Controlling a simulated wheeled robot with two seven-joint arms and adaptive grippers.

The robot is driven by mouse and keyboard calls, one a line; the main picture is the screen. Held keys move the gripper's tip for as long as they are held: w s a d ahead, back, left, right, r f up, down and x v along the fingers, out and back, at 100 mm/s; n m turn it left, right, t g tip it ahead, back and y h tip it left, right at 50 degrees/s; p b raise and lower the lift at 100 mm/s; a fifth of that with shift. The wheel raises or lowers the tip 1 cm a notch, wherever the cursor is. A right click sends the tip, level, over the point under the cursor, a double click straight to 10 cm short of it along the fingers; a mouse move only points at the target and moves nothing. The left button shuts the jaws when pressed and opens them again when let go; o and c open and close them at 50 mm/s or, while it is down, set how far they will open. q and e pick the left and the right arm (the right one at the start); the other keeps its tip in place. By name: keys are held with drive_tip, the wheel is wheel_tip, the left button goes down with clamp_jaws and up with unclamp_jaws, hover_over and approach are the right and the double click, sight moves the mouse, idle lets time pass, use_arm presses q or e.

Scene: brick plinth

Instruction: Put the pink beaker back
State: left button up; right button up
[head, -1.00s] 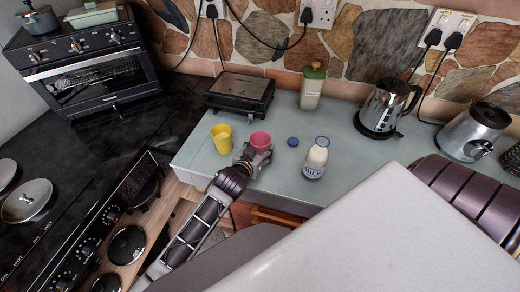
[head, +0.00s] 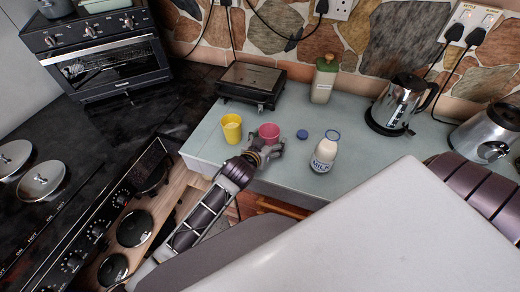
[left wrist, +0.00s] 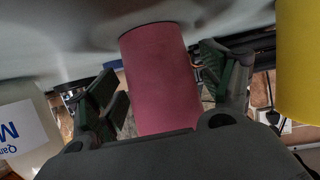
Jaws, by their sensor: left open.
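The pink beaker (head: 268,131) stands upright on the pale worktop (head: 215,150), just right of a yellow beaker (head: 231,130). My left gripper (head: 267,149) is open at its near side. In the left wrist view the pink beaker (left wrist: 160,75) lies between the spread fingers of the left gripper (left wrist: 168,85), with a gap visible on both sides. The yellow beaker (left wrist: 298,60) fills the right edge there. My right gripper is not in view.
A black grill (head: 250,85), a green-topped bottle (head: 323,82) and a kettle (head: 397,105) are farther back. The hob (head: 100,230) lies left, below the worktop.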

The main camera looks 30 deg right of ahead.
use_arm(q)
drive_tip(key=shift+v, duration=5.95)
drive_tip(key=shift+f, duration=0.1)
